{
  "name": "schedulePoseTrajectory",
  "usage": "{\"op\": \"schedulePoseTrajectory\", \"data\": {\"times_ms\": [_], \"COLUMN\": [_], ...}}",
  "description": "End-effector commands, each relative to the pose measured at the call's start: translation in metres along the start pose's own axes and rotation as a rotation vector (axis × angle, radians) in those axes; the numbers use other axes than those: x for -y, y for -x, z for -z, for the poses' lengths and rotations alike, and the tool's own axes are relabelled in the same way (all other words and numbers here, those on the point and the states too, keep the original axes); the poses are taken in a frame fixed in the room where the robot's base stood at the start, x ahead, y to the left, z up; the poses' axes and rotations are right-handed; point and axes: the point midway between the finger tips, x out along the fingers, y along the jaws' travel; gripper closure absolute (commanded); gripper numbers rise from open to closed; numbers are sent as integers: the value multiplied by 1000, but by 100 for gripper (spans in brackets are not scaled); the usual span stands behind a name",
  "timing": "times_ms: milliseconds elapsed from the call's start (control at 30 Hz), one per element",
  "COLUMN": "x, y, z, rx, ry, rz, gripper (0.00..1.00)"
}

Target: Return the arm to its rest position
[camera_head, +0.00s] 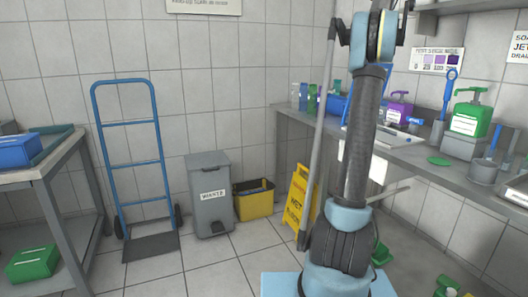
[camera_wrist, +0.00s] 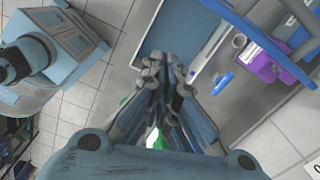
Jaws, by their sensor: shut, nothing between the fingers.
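My arm (camera_head: 355,140) stands upright over my light blue base in the head view, in front of the right-hand counter. My gripper does not show clearly in the head view. In the wrist view my gripper (camera_wrist: 166,72) points up the picture, its fingers drawn together with nothing held. A blue tray or basin (camera_wrist: 187,28) lies beyond the fingertips; the gap between them cannot be told. My own base and column show at the left of the wrist view.
The counter (camera_head: 410,155) on the right carries a green pump bottle (camera_head: 466,122), a purple bottle (camera_head: 398,110) and other tools. A yellow wet-floor sign (camera_head: 299,195) stands behind my arm. A grey waste bin (camera_head: 210,200) and blue hand truck (camera_head: 130,160) stand left; floor between is clear.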

Motion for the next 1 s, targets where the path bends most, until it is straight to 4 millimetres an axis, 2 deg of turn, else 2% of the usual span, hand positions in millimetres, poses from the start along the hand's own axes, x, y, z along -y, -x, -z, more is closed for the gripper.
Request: {"op": "schedulePoseTrajectory", "data": {"times_ms": [267, 467, 767, 1000], "x": [-64, -119, -205, -274], "y": [-18, -43, -97, -154], "z": [-8, -7, 8, 28], "rx": [6, 9, 7, 1], "ry": [311, 572, 962, 1274], "rz": [19, 35, 63, 87], "gripper": [100, 100, 100, 100]}}
